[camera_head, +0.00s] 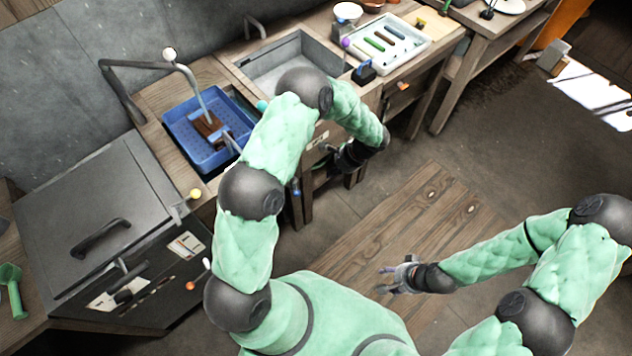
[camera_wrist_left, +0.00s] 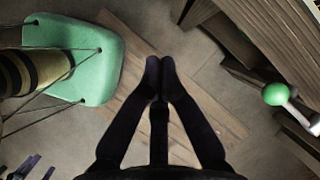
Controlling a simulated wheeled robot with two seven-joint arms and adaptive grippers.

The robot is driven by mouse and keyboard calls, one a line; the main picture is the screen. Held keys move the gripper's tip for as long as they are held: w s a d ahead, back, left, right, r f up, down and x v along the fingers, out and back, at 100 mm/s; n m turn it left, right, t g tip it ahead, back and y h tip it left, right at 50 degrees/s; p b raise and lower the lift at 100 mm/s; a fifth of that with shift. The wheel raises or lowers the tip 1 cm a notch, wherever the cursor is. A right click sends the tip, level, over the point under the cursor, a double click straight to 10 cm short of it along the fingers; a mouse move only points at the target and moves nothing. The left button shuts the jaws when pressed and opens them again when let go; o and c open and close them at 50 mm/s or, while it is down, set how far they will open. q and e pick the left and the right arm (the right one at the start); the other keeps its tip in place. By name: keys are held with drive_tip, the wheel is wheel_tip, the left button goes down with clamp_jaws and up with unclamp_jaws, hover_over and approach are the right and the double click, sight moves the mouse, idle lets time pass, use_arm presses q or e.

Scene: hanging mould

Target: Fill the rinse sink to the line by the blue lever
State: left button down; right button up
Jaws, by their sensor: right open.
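The grey rinse sink (camera_head: 285,68) is set in the wooden counter at the top centre of the head view. My left arm partly covers its near side, and I cannot make out a fill line or a water level. A small blue-ended lever (camera_head: 297,188) shows low on the cabinet front, left of my left gripper. My left gripper (camera_head: 340,165) is in front of the cabinet, away from that lever; in the left wrist view its fingertips (camera_wrist_left: 160,64) are together with nothing between them. My right gripper (camera_head: 393,278) is open and empty above the wooden floor boards.
A blue tub (camera_head: 178,128) holding a brown block stands left of the sink. A white tray (camera_head: 400,40) lies right of it. A green-ended lever (camera_wrist_left: 275,94) is at the right of the wrist view. A grey lidded unit (camera_head: 95,205) stands left.

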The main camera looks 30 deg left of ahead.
use_arm(q)
drive_tip(key=s+a+r+b+x, duration=0.1)
drive_tip(key=b+x, duration=0.3)
drive_tip(key=x, duration=0.8)
drive_tip(key=shift+s+a+f, duration=0.15)
drive_tip(key=shift+s+a, duration=0.35)
use_arm(e)
wheel_tip(320, 180, down, 4)
drive_tip(key=shift+f, duration=0.1)
drive_tip(key=shift+a, duration=0.1)
use_arm(q)
drive_tip(key=shift+s+f+g, duration=0.1)
drive_tip(key=shift+s+g, duration=0.15)
drive_tip(key=shift+g, duration=0.15)
use_arm(e)
drive_tip(key=shift+a+f, duration=0.1)
drive_tip(key=shift+a, duration=0.35)
